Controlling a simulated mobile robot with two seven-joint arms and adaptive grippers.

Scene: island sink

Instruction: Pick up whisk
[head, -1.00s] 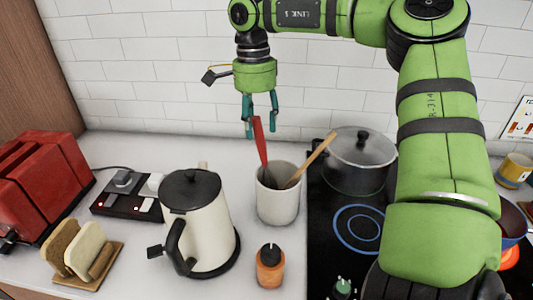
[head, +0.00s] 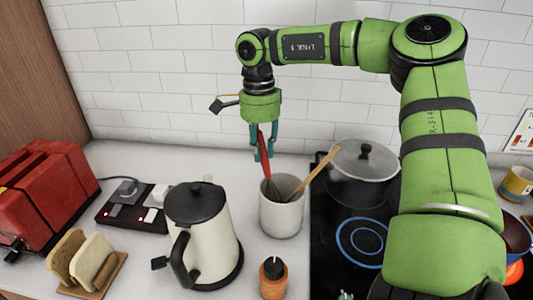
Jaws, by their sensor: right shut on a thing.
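The whisk (head: 264,156) has a red handle and stands tilted in the white utensil crock (head: 283,216). Its dark lower end shows at the crock's mouth; the rest is hidden inside. My right gripper (head: 264,153), with teal fingers, reaches down from above and is shut on the red handle, above the rim. My left gripper is not in view.
A wooden utensil (head: 319,167) leans right in the same crock. A lidded pot (head: 362,178) stands on the black cooktop (head: 340,262) close to the right. A white kettle (head: 214,238) and an orange-brown bottle (head: 273,279) stand nearby. The tiled wall is behind.

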